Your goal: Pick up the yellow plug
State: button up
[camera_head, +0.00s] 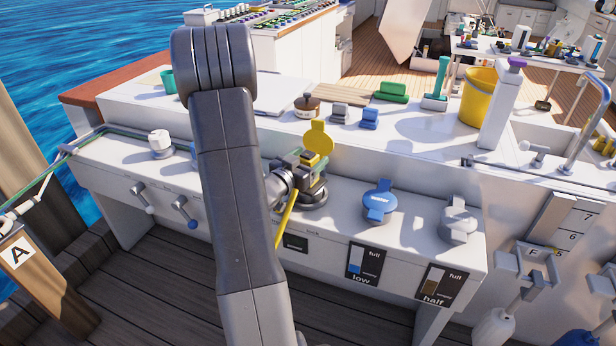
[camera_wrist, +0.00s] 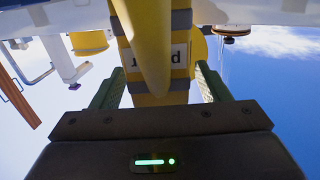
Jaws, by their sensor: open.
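The yellow plug (camera_wrist: 165,98) shows in the wrist view between the two green-padded fingers of my gripper (camera_wrist: 158,85). The fingers stand on either side of it, with no clear contact. A thick yellow cable (camera_wrist: 148,40) runs from the plug toward the camera and covers part of it. In the head view my gripper (camera_head: 308,168) is at the console's middle socket, and the yellow cable (camera_head: 286,217) hangs below it. A round yellow lid (camera_head: 318,138) stands raised just behind. My gripper is open; its fingers hide most of the plug in the head view.
The white console (camera_head: 340,228) also carries a blue cap (camera_head: 378,200) and a grey cap (camera_head: 458,222) to the right, and a white knob (camera_head: 160,142) to the left. A yellow bucket (camera_head: 478,98) and a white post (camera_head: 503,105) stand behind. Small lidded items sit on the ledge.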

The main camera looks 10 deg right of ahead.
grip_shut()
notch_tip(320, 180, up, 10)
jog(key=p, duration=0.2)
jog(key=shift+r+p, duration=0.15)
jog(key=shift+p, duration=0.2)
notch_tip(320, 180, up, 7)
jog(key=p, duration=0.6)
jog(key=shift+r, duration=0.15)
dwell(0.5)
